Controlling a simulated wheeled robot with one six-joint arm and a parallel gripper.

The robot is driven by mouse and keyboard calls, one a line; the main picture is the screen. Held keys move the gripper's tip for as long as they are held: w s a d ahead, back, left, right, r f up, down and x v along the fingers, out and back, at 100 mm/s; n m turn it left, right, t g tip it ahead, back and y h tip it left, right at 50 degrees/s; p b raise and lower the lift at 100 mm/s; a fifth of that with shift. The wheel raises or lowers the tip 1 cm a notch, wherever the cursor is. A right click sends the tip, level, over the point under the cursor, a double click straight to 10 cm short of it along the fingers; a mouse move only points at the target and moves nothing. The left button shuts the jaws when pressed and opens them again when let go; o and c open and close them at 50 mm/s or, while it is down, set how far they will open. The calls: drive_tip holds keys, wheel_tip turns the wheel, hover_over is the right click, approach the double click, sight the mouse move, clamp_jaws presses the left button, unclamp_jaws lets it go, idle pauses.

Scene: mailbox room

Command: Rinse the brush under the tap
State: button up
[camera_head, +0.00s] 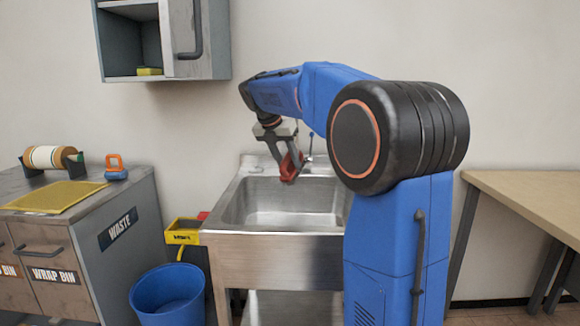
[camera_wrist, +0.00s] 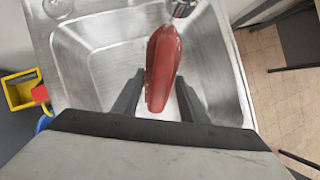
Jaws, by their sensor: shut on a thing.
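The brush (camera_head: 287,168) shows as a red body held between the fingers of my gripper (camera_head: 292,158), over the back part of the steel sink (camera_head: 222,232). In the wrist view, the red brush (camera_wrist: 162,65) lies lengthwise between the two dark fingers of my gripper (camera_wrist: 158,100), its far end close to the metal tap (camera_wrist: 183,9). Its bristles cannot be made out. In the head view the tap (camera_head: 309,148) stands at the sink's back edge, partly hidden by my arm. I see no clear water stream.
A blue bin (camera_head: 168,298) and a yellow box (camera_head: 184,232) stand left of the sink. The waste cabinet (camera_head: 130,240) is further left. A wall cabinet (camera_head: 205,40) hangs above. A wooden table (camera_head: 530,200) is at the right.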

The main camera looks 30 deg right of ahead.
drive_tip(key=shift+w+a, duration=0.1)
drive_tip(key=shift+w, duration=0.2)
drive_tip(key=shift+s, duration=0.2)
drive_tip(key=shift+s+d, duration=0.2)
drive_tip(key=shift+s, duration=0.2)
drive_tip(key=shift+a, duration=0.1)
drive_tip(key=s+a, duration=0.2)
drive_tip(key=a, duration=0.5)
drive_tip(key=shift+s+a, duration=0.2)
drive_tip(key=shift+s, duration=0.15)
idle(0.5)
idle(1.2)
drive_tip(key=s+a+r, duration=0.1)
drive_tip(key=a+r, duration=0.3)
drive_tip(key=shift+s+a, duration=0.35)
